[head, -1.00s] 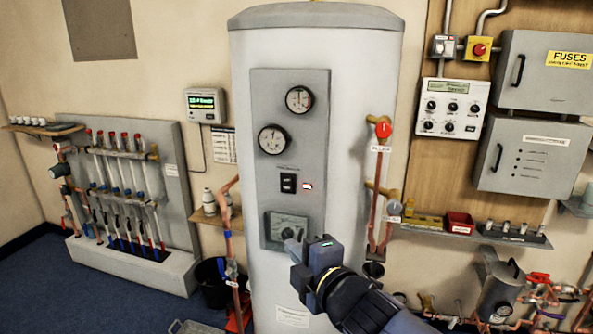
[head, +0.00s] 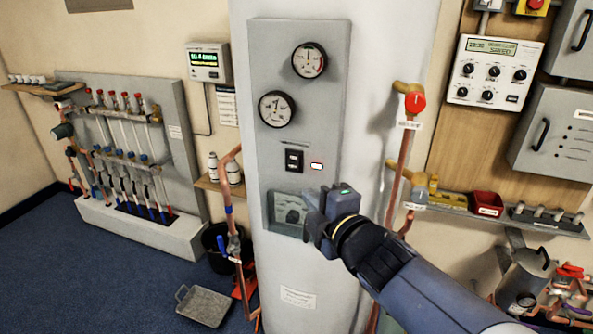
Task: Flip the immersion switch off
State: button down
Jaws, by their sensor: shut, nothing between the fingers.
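The immersion switch (head: 294,161) is a small black rocker on the grey panel (head: 262,60) of the white cylinder (head: 380,50). A small lit red-and-white indicator (head: 317,166) sits just right of it. I cannot tell the rocker's position at this size. My gripper (head: 312,212) is shut and empty, below and slightly right of the switch. It is in front of a square dial plate (head: 284,212) and hides that plate's right part. The fingertips are mostly hidden by the gripper body, and I cannot tell whether they touch the panel.
Two round gauges (head: 309,60) sit above the switch. A copper pipe with a red valve (head: 415,103) runs right of the panel, close to my arm. A shelf (head: 500,214) with a red bin (head: 487,204) is further right. A bucket (head: 216,242) and metal tray (head: 204,305) stand on the floor.

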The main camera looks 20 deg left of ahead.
send_near(288, 165)
jog(key=a, duration=0.4)
jog(key=shift+w+d+f+p, duration=0.15)
jog(key=shift+w+p, duration=0.4)
jog(key=shift+w, duration=0.55)
jog(key=shift+w+d+f+p, duration=0.15)
jog(key=shift+w+p, duration=0.35)
jog(key=shift+w, duration=0.6)
jog(key=shift+a, duration=0.15)
jog(key=shift+f, duration=0.1)
